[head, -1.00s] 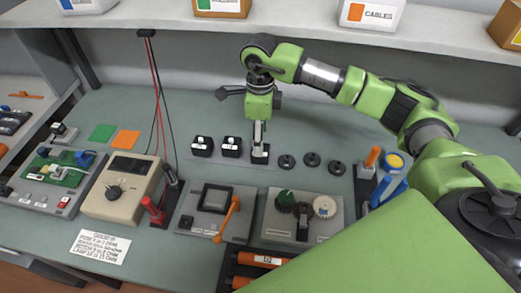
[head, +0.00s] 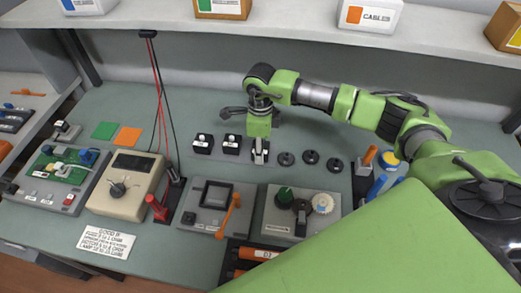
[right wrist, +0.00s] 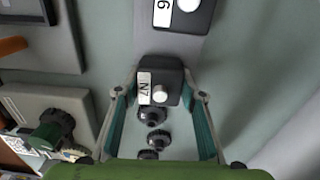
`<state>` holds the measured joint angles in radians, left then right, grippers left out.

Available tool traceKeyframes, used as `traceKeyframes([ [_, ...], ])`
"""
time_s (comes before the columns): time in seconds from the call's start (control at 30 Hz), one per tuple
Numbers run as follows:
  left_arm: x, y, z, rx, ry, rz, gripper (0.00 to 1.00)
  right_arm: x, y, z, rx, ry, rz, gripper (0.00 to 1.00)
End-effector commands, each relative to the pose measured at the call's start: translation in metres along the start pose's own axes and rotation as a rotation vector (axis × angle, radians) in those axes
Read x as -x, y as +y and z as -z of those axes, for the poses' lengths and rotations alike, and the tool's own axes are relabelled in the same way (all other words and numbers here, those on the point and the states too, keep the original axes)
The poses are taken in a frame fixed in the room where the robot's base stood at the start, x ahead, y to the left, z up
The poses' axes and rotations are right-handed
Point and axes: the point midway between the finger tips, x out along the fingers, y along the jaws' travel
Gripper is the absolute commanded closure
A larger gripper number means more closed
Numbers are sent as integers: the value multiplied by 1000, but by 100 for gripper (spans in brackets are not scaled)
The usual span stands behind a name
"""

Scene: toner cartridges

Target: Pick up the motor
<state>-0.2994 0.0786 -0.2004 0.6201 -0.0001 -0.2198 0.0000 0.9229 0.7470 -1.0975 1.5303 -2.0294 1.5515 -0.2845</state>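Three small black motor-like blocks with white tops stand in a row on a grey strip: the left one (head: 203,144), the middle one (head: 232,144) and the right one (head: 260,157). My right gripper (head: 260,145) points down over the right block and partly hides it. In the right wrist view, this block (right wrist: 172,76) carries a white label that looks like "N7" and a pale round shaft. The fingers of my right gripper (right wrist: 163,84) stand on either side of it, seemingly open; contact is unclear. My left gripper is out of view.
Several black round gears (head: 311,157) lie right of the blocks. A beige meter (head: 125,185), a grey panel with an orange lever (head: 208,206) and a knob panel (head: 300,213) stand in front. A shelf (head: 290,32) overhangs the back.

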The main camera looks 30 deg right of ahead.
Motion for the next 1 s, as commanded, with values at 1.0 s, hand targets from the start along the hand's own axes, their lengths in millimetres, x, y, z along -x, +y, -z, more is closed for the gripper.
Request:
traceKeyframes([
  [1.0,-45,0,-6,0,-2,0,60,97,70,-10,9,-5,4,85],
])
